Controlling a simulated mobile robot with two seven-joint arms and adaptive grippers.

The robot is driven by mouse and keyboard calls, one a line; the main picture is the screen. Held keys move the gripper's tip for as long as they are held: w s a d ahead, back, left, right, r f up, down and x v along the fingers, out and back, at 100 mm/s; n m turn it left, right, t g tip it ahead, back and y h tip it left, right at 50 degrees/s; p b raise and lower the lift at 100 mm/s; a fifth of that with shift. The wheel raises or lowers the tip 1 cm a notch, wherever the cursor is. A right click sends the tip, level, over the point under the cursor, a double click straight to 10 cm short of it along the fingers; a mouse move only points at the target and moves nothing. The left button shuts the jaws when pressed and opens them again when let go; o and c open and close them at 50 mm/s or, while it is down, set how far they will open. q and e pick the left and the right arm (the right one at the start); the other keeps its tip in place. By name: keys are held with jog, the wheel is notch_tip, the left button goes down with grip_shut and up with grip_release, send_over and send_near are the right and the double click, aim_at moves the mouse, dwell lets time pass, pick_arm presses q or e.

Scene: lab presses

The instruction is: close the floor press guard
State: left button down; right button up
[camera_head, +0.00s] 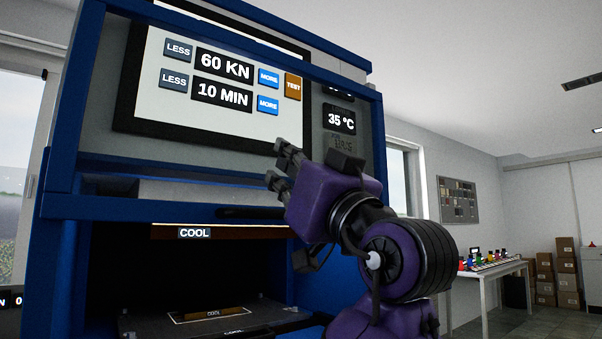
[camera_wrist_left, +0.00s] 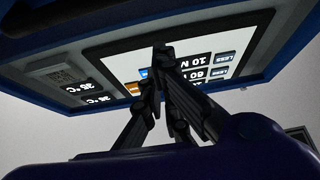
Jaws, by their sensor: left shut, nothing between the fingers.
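The floor press (camera_head: 62,200) is a tall blue-framed machine filling the left and middle of the head view. A blue guard frame (camera_head: 330,82) appears raised across its screen, and the chamber opening below is uncovered. A dark horizontal bar (camera_head: 250,212), possibly a handle, lies at the upper edge of the opening. My left gripper (camera_head: 281,164), on a purple wrist, is in front of the press just below the screen. Its fingers are together and empty, also in the left wrist view (camera_wrist_left: 170,75). Contact with the guard cannot be told. My right gripper is out of view.
The screen (camera_head: 225,75) reads 60 KN and 10 MIN. Inside the chamber, a platen (camera_head: 150,325) lies below a COOL label (camera_head: 194,233). A white table (camera_head: 490,272) with coloured items and stacked boxes (camera_head: 568,270) stand far right, with open floor before them.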

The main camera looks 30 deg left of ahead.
pick_arm(q)
jog(key=shift+w+a+f, duration=0.1)
jog(key=shift+a+f, duration=0.1)
jog(key=shift+f, duration=0.4)
jog(key=shift+w+a+f, duration=0.1)
jog(key=shift+a+f, duration=0.1)
jog(key=shift+f, duration=0.4)
jog(key=shift+w+a+f, duration=0.1)
jog(key=shift+a+f, duration=0.1)
jog(key=shift+f, duration=0.4)
